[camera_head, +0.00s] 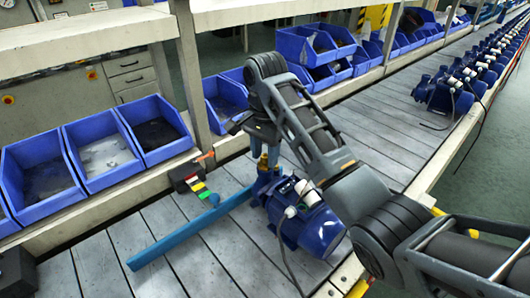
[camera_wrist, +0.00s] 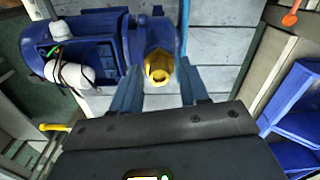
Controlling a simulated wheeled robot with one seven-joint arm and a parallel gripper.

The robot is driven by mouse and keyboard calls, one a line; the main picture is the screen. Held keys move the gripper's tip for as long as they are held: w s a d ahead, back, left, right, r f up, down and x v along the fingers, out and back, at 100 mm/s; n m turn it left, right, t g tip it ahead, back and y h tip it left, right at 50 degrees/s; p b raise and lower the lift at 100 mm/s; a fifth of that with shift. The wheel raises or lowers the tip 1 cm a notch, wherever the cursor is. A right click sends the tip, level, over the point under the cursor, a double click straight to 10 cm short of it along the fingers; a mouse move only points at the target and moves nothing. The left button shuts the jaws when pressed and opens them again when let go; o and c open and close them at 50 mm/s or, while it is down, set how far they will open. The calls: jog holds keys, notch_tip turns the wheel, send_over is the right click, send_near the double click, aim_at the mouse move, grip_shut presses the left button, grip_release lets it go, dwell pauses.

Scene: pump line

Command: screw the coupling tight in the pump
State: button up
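The blue pump (camera_head: 305,222) lies on the grey slatted line in the head view, below my gripper. It also shows at the upper left of the wrist view (camera_wrist: 92,45). The brass-yellow coupling (camera_wrist: 158,68) sits at the pump's blue port in the wrist view; how deep it sits I cannot tell. In the head view the coupling (camera_head: 263,163) shows just under the fingers. My gripper (camera_wrist: 160,85) points down over the coupling. Its two fingers stand apart, one on each side of the coupling, with gaps showing.
A long blue bar (camera_head: 185,232) lies left of the pump. A dark box with coloured blocks (camera_head: 190,180) stands behind it. Blue bins (camera_head: 100,165) line the left shelf, and more bins (camera_head: 305,45) stand behind. Several pumps (camera_head: 445,92) stand farther up the line.

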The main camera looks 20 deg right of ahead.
jog(key=shift+n, duration=1.8)
jog(key=shift+n, duration=0.5)
grip_shut()
jog(key=shift+m, duration=1.7)
